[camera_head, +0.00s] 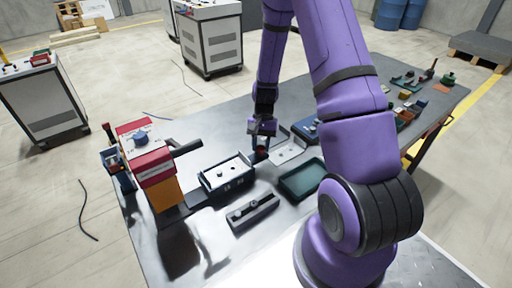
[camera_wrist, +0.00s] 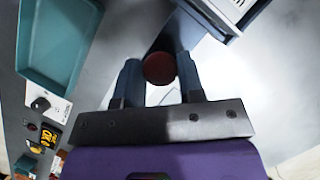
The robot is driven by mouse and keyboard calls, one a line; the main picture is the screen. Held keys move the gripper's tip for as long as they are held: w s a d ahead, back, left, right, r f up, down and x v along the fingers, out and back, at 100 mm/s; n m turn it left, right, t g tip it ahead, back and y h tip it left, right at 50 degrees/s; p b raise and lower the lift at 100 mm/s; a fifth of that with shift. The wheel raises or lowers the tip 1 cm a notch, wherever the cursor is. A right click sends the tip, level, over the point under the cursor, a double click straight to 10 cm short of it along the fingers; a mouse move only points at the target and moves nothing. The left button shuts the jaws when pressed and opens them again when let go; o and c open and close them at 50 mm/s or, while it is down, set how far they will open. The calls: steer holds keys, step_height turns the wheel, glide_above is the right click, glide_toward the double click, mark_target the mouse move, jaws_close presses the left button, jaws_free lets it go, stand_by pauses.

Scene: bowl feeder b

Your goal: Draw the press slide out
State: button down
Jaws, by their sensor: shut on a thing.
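The press (camera_head: 145,155) stands at the left of the grey table, with a red and white head, an orange column and a dark side lever. The press slide (camera_head: 228,186), a dark blue tray with a pale plate on it, lies to the right of the press. My gripper (camera_head: 262,147) points down at the slide's right end, shut on a dark red round knob (camera_wrist: 158,68). In the wrist view the knob sits between my two blue-grey fingers, and the slide's end (camera_wrist: 212,16) shows at the upper right. The knob's stem is hidden.
A green tray (camera_head: 302,180) lies right of the slide, and a grey block with a slot (camera_head: 252,212) lies in front. Several small parts crowd the table's far right.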

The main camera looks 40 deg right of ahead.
steer(key=shift+d, duration=0.25)
steer(key=c, duration=0.8)
jaws_free()
steer(key=shift+o, duration=0.2)
steer(key=shift+r, duration=0.15)
steer(key=v, duration=1)
steer(key=shift+r, duration=0.3)
steer(key=shift+w+d+r, duration=0.1)
steer(key=shift+d, duration=0.05)
steer(key=s+a+r+n+t+h, duration=0.1)
steer(key=s+a+r+n+t, duration=0.2)
steer(key=r, duration=0.7)
steer(key=s+a+r+n+h, duration=0.1)
steer(key=s+a+r, duration=0.35)
steer(key=r, duration=0.45)
steer(key=s+a+r+n+t, duration=0.2)
steer(key=s+r, duration=0.3)
steer(key=s, duration=0.3)
steer(key=s+a+r+n+t+h, duration=0.1)
steer(key=s+a+r+n+t, duration=0.2)
steer(key=s, duration=0.5)
step_height(320, 180, up, 2)
steer(key=shift+s+a+r+t, duration=0.1)
steer(key=shift+s+a+t, duration=0.25)
steer(key=shift+a, duration=0.5)
